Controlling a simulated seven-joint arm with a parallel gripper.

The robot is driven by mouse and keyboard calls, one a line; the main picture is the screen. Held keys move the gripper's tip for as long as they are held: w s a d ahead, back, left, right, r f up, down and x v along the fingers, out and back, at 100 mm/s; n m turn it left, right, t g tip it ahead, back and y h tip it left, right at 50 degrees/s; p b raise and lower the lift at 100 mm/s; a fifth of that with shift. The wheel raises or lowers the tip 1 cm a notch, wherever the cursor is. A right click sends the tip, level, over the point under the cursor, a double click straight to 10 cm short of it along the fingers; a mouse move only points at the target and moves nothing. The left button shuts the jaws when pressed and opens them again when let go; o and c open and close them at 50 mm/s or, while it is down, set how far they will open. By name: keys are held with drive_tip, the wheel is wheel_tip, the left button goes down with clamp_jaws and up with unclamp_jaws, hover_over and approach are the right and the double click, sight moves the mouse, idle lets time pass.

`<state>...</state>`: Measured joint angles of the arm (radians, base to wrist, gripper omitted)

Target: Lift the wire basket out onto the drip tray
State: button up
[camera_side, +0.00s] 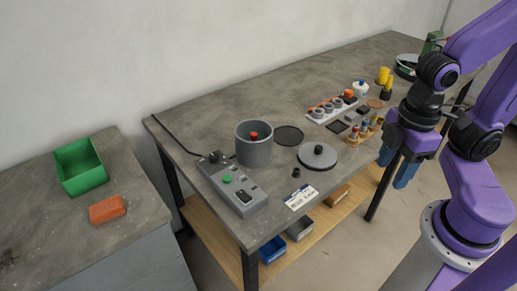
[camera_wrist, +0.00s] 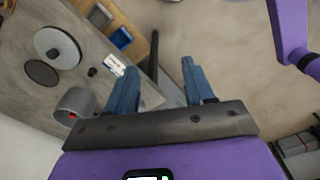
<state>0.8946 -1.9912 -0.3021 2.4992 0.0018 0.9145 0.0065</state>
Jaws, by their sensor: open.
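A grey cylindrical pot (camera_side: 240,150) stands on the workbench, and it also shows in the wrist view (camera_wrist: 85,97). A red knob (camera_side: 253,134) shows inside its mouth; the wire basket itself cannot be made out there. A flat dark round disc (camera_side: 289,135), which looks like the drip tray, lies behind and right of the pot; it also shows in the wrist view (camera_wrist: 41,73). My gripper (camera_side: 394,174) has blue fingers, open and empty, pointing down off the bench's right front edge, well away from the pot. The wrist view shows the fingers apart (camera_wrist: 161,66).
A grey lid (camera_side: 317,158) with a black knob lies right of the pot. A control box (camera_side: 232,185) with a green button stands in front. A white rack (camera_side: 331,107), bottles and small parts crowd the bench farther right. A green bin (camera_side: 80,168) stands on the left bench.

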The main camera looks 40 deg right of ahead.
drive_tip(key=w+a+r+m, duration=0.2)
drive_tip(key=w+a+m, duration=0.45)
drive_tip(key=w, duration=0.35)
drive_tip(key=m, duration=2.4)
hover_over(254, 133)
wheel_tip(254, 133, down, 3)
wheel_tip(254, 133, down, 12)
drive_tip(key=shift+w+a+r, duration=0.1)
drive_tip(key=shift+r, duration=0.15)
drive_tip(key=shift+f, duration=2.7)
clamp_jaws()
